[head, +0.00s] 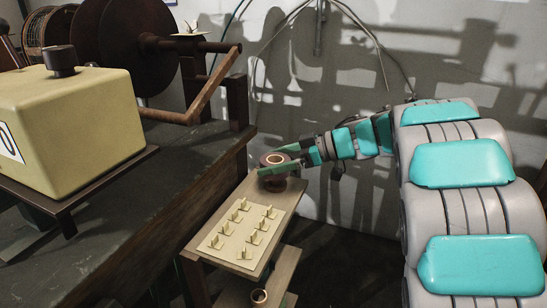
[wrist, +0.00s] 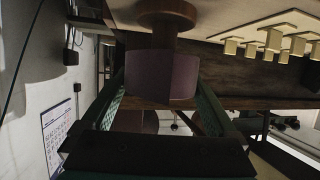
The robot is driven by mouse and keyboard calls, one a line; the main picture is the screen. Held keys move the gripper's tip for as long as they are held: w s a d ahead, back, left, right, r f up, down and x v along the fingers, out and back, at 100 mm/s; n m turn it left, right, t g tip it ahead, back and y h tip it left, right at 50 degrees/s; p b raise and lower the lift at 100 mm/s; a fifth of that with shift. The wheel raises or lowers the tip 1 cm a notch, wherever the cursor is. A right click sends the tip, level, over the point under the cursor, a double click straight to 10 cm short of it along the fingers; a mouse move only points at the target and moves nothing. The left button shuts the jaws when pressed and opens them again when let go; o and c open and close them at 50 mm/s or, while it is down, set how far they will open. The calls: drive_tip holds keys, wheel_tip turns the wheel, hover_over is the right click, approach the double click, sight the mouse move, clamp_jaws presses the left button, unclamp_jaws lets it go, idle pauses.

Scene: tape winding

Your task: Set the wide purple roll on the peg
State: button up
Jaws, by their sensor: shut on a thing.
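The wide purple roll (head: 268,159) shows in the head view as a dark brownish ring with a pale core, at the far end of a wooden shelf. In the wrist view the purple roll (wrist: 162,78) is between the two green fingers. My gripper (head: 274,161) is shut on it, one finger on each side; the fingers also show in the wrist view (wrist: 160,92). A brown stand (wrist: 166,14) with a round base and a short stem meets the roll on its shelf side. How far the stem goes into the roll is hidden. I cannot tell which part is the peg.
The wooden shelf (head: 219,254) carries several cream winged pieces (head: 243,228). A small roll (head: 259,296) is on the lower shelf. A dark workbench (head: 130,200) with a yellow box (head: 75,125) and a machine with large dark discs (head: 138,45) is at left. A wall stands behind.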

drive_tip(key=shift+f, duration=0.15)
drive_tip(key=o, duration=1)
drive_tip(key=shift+v, duration=3.9)
